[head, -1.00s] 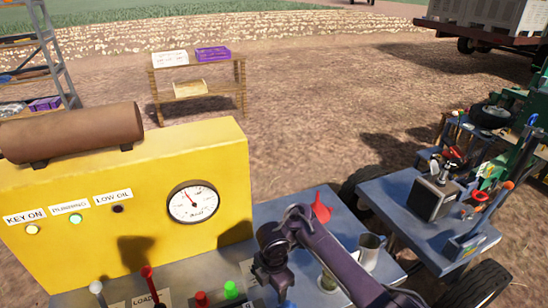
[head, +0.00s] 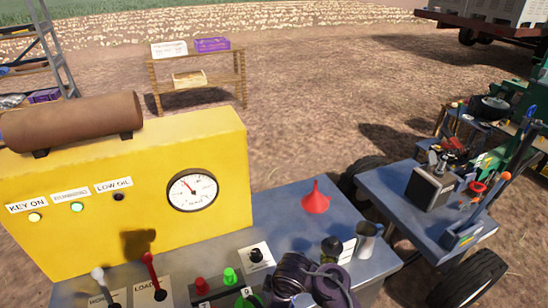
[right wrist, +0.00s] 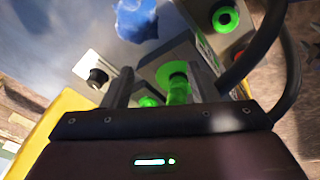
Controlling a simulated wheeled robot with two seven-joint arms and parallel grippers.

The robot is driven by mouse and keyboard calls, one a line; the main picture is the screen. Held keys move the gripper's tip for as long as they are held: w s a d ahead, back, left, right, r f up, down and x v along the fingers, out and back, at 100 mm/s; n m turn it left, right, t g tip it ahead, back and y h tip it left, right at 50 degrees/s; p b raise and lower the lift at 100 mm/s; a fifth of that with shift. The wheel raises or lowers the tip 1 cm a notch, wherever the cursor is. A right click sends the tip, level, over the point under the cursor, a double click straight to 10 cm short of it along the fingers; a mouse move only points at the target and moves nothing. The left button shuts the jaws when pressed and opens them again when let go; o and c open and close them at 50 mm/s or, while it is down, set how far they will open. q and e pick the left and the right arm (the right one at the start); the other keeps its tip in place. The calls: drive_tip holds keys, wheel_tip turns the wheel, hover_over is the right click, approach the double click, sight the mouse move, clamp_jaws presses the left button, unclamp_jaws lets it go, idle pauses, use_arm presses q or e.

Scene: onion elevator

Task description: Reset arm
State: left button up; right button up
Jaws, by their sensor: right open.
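My right gripper (right wrist: 162,76) is open, its two fingers pointing away in the right wrist view. A green knob (right wrist: 178,82) appears between the fingers; I cannot tell whether they touch it. In the head view my right arm (head: 300,283) is at the bottom edge, over the front of the control panel, and its fingers are not clearly visible. My left gripper is not in view.
The yellow engine housing (head: 130,205) stands at left with a gauge (head: 193,191). Red lever (head: 152,275), white lever (head: 98,275) and green button (head: 230,277) are close by. A red funnel (head: 315,200) stands on the blue-grey top. A cart (head: 400,200) is at right.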

drive_tip(key=s+d+r+m+h, duration=0.1)
drive_tip(key=s+d+r+m, duration=0.4)
drive_tip(key=s+d+m, duration=0.3)
drive_tip(key=s+d+r+m+h, duration=0.1)
drive_tip(key=s+d+r+m, duration=0.4)
drive_tip(key=s+d, duration=0.45)
wheel_tip(320, 180, down, 37)
drive_tip(key=d+b, duration=0.1)
drive_tip(key=b, duration=0.5)
drive_tip(key=s+d+f+g+b, duration=0.1)
drive_tip(key=s+d+f+b, duration=0.1)
drive_tip(key=s+f, duration=0.8)
drive_tip(key=s+d+f+b, duration=0.2)
drive_tip(key=s+f, duration=0.8)
drive_tip(key=f, duration=0.1)
drive_tip(key=shift+g, duration=0.4)
drive_tip(key=shift+f, duration=0.1)
